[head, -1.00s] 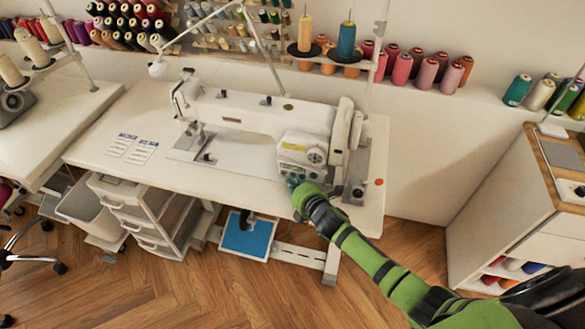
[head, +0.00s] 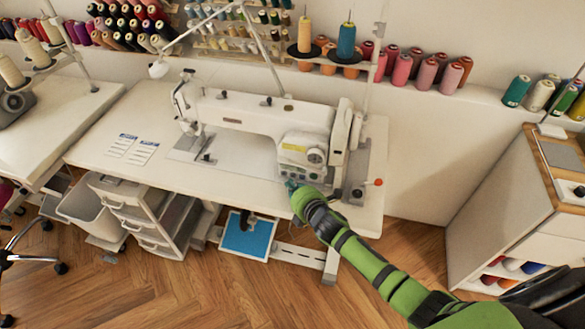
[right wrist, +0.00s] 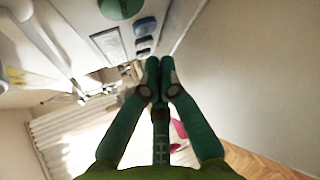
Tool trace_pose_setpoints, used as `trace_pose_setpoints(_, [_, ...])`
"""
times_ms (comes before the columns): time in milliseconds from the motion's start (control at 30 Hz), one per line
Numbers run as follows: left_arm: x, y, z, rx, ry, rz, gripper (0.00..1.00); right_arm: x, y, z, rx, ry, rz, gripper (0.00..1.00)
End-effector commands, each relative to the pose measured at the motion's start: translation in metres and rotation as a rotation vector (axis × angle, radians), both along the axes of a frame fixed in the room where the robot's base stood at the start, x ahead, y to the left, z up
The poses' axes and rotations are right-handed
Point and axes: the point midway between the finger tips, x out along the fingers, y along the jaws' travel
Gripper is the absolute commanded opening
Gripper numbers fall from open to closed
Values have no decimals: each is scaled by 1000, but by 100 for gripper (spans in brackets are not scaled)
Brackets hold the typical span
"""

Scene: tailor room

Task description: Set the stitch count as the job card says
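The white sewing machine (head: 250,115) stands on a white table (head: 95,155). Its head end has a round dial (head: 315,156) and a small control panel. Two white printed cards (head: 122,145) with blue headers lie on the table at left; their text is too small to read. My right gripper (head: 291,186) is at the front of the machine's head end, just below the panel. In the right wrist view its green fingers (right wrist: 158,66) are together, with nothing visible between them. Dark blue-grey buttons (right wrist: 145,26) and a green round part (right wrist: 120,8) are just beyond the tips. Contact cannot be told. My left gripper is not in view.
A lever with a red knob (head: 378,182) stands at the table's right end. Thread cones (head: 427,74) line the shelf behind. A drawer unit (head: 150,215) and blue pedal (head: 248,238) are below. A cabinet (head: 515,215) stands at right.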

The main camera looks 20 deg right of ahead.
Motion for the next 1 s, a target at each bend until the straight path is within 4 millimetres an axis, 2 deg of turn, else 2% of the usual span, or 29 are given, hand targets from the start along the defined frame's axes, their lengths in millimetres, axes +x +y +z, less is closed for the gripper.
trace_pose_setpoints(200, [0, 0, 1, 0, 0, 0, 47, -3, 3, 0, 0, 0, 1, 0])
trace_pose_setpoints(733, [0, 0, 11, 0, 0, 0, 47, -46, 31, 0, 0, 1, 0, 0])
trace_pose_setpoints(1000, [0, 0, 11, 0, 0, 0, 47, -50, 33, 0, -1, -1, 0, 0])
